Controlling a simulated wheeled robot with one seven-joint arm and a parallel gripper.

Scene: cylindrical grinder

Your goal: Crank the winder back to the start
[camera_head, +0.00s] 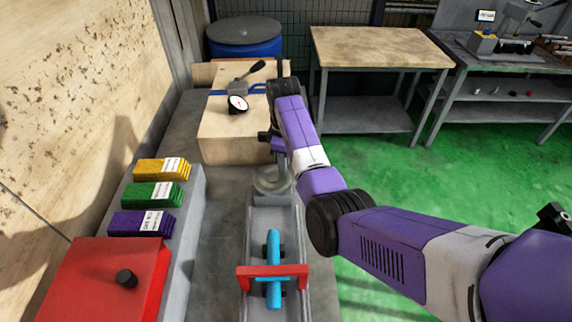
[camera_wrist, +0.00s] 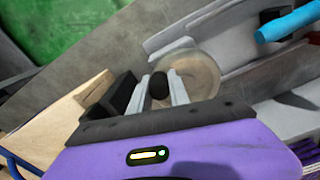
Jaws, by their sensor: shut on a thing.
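The winder is a pale, round, translucent-looking wheel (camera_head: 272,181) at the far end of a grey channel; it also shows in the wrist view (camera_wrist: 205,70). A small black knob (camera_wrist: 158,86) sits at the wheel's near edge in the wrist view. My gripper (camera_wrist: 160,90) is shut on this knob, with one pale finger on each side. In the head view my gripper (camera_head: 283,163) points down just above the wheel, and my wrist partly hides it. The knob's grip is hidden there.
A blue bar (camera_head: 273,270) under a red bracket (camera_head: 272,277) lies in the channel. A wooden block with a dial gauge (camera_head: 237,104) stands behind the wheel. Yellow, green and purple stacks (camera_head: 150,195) and a red box (camera_head: 105,283) stand left. Green floor is clear at right.

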